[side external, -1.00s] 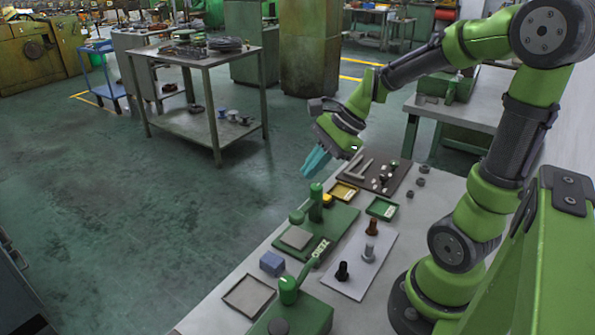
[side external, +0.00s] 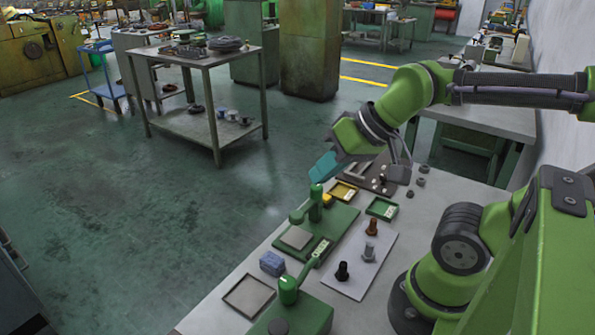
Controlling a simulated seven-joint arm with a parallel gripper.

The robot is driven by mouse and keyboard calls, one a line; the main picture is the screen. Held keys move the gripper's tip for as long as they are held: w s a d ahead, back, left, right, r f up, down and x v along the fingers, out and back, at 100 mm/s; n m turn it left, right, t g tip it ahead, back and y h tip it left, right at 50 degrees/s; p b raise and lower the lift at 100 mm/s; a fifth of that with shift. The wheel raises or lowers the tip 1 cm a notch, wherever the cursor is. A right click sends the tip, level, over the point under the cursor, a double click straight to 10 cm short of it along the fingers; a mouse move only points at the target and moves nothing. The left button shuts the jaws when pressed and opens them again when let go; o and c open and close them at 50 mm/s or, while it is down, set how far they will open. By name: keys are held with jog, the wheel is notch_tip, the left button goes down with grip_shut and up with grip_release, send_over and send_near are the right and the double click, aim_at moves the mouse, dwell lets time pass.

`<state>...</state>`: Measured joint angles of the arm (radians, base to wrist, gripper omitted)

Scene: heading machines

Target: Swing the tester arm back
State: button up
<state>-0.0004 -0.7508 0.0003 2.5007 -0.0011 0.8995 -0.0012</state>
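A green tester (side external: 338,226) with an upright post (side external: 315,203) stands on the bench. A short green arm with a rounded end (side external: 297,217) reaches from the post over a grey square plate (side external: 297,237). A second green unit (side external: 312,316) at the front edge has a green knob (side external: 289,288) and a lever slanting up toward a white label (side external: 320,250); I cannot tell which of the two is the tester arm. My gripper (side external: 319,176) has teal fingers pointing down left, just above the post top and apart from it. The fingers overlap in this view, so their opening is hidden.
A dark tray (side external: 352,182) lies behind.

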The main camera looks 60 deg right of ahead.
jog(key=shift+o, duration=1.1)
jog(key=shift+d+f, duration=0.2)
jog(key=shift+f, duration=0.05)
jog(key=o, duration=0.5)
jog(key=w+d, duration=0.1)
jog(key=w+d+g, duration=0.1)
jog(key=w, duration=0.1)
jog(key=shift+d+f+m+h, duration=0.1)
jog(key=shift+d+m+h, duration=0.1)
jog(key=shift+m+h, duration=0.15)
jog(key=shift+o, duration=1.1)
jog(key=w+d+n, duration=0.1)
jog(key=w+d+n+g, duration=0.1)
jog(key=d, duration=0.1)
jog(key=w+d+n+g, duration=0.1)
jog(key=shift+w+d+r+h, duration=0.25)
jog(key=shift+w+r+h, duration=0.05)
jog(key=shift+w+h, duration=0.05)
jog(key=n+g, duration=0.3)
jog(key=n, duration=0.3)
send_over(306, 204)
jog(key=d, duration=0.3)
notch_tip(306, 204, up, 2)
jog(key=d+n+g, duration=0.1)
jog(key=n, duration=0.4)
jog(key=shift+h, duration=0.3)
jog(key=f, duration=1.6)
jog(key=shift+s+f, duration=0.1)
jog(key=shift+s, duration=0.1)
grip_shut()
